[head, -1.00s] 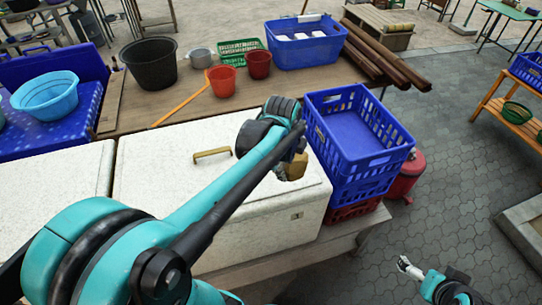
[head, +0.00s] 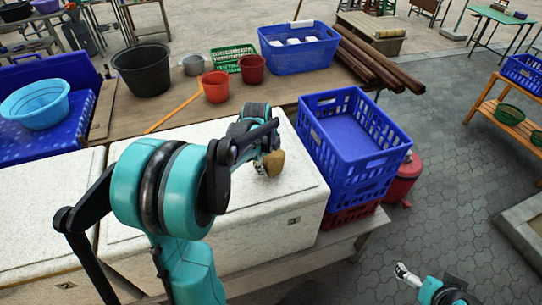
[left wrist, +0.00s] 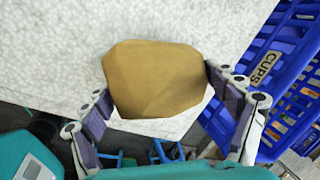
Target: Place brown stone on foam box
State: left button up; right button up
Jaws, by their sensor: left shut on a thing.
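The brown stone (head: 274,163) is a faceted, ochre-brown lump over the right part of the white foam box (head: 300,190). My left gripper (head: 262,166) is shut on the stone. In the left wrist view the stone (left wrist: 158,80) sits between the two fingers of the left gripper (left wrist: 160,100), with the speckled white lid of the foam box (left wrist: 60,50) behind it. I cannot tell whether the stone touches the lid. My left arm hides part of the box. My right gripper (head: 407,275) is low at the right, over the paving, apart from the box.
A blue crate (head: 357,150) stands close to the foam box's right side, on a red crate (head: 350,213). Behind the box are red pots (head: 216,87), a black bucket (head: 142,66) and an orange stick (head: 172,108). The lid's front right is clear.

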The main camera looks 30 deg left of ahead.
pick_arm(q)
jog(key=shift+x, duration=0.85)
jog(key=shift+s, duration=0.15)
jog(key=shift+f, duration=0.2)
jog(key=o, duration=1.7)
